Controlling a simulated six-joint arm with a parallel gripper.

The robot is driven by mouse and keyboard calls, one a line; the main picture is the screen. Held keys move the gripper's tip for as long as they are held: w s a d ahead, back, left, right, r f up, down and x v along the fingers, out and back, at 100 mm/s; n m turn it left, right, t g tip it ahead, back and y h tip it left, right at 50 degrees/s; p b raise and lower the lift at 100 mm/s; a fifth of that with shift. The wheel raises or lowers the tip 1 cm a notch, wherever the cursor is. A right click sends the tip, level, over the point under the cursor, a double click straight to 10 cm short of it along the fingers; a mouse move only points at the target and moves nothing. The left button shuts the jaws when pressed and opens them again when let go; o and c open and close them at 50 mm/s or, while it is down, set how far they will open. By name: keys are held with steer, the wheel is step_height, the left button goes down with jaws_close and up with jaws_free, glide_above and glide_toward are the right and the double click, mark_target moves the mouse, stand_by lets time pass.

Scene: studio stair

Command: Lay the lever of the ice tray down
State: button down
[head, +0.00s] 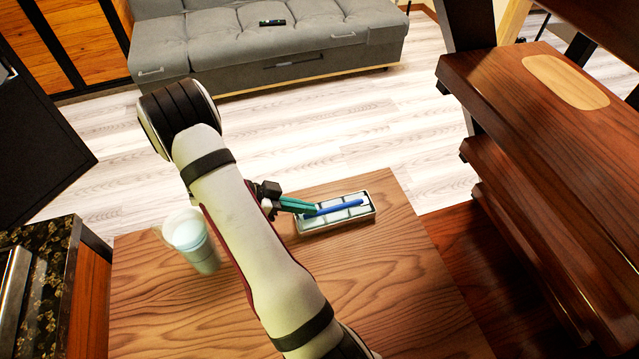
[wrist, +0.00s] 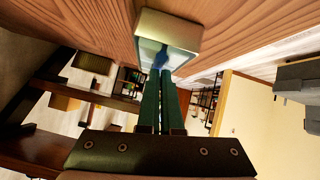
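The ice tray (head: 372,212) is a pale metal box with light blue compartments, on the wooden table right of my forearm. Its blue lever (head: 340,208) runs lengthwise over the middle of the tray, looking low and close to flat. My gripper (head: 312,209) has green fingers close together, with their tips at the lever's left end. In the wrist view, the tray (wrist: 185,25) lies beyond the fingertips (wrist: 161,74), and the blue lever (wrist: 160,58) shows right at the tips. The fingers look shut; I cannot tell whether they pinch the lever or only touch it.
A clear cup with pale blue contents (head: 190,235) stands on the table (head: 400,290), left of my forearm. Wooden stairs (head: 530,130) rise at the right. A grey sofa (head: 220,45) is at the back. The table's front right is clear.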

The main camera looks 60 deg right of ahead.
steer(key=shift+a+f, duration=0.15)
steer(key=shift+f, duration=0.15)
steer(key=shift+r, duration=1.25)
steer(key=r, duration=0.3)
steer(key=shift+s+r, duration=0.35)
steer(key=shift+s, duration=0.05)
steer(key=s+r, duration=0.6)
steer(key=s, duration=0.5)
steer(key=w+a+r+n+t+y, duration=0.1)
steer(key=a+r+n+t+y, duration=0.1)
steer(key=a+n, duration=0.4)
steer(key=w+a+r+n+t+y, duration=0.2)
steer(key=a+n, duration=0.5)
steer(key=a, duration=0.8)
steer(key=w+a+r+n+t+y, duration=0.1)
steer(key=a+n+t+y, duration=0.3)
steer(key=a, duration=0.6)
steer(key=r+n+y, duration=0.1)
steer(key=n, duration=0.1)
steer(key=shift+w+a+r+n, duration=0.2)
steer(key=shift+w+a+n, duration=0.1)
steer(key=shift+w+a, duration=0.1)
steer(key=shift+d, duration=0.1)
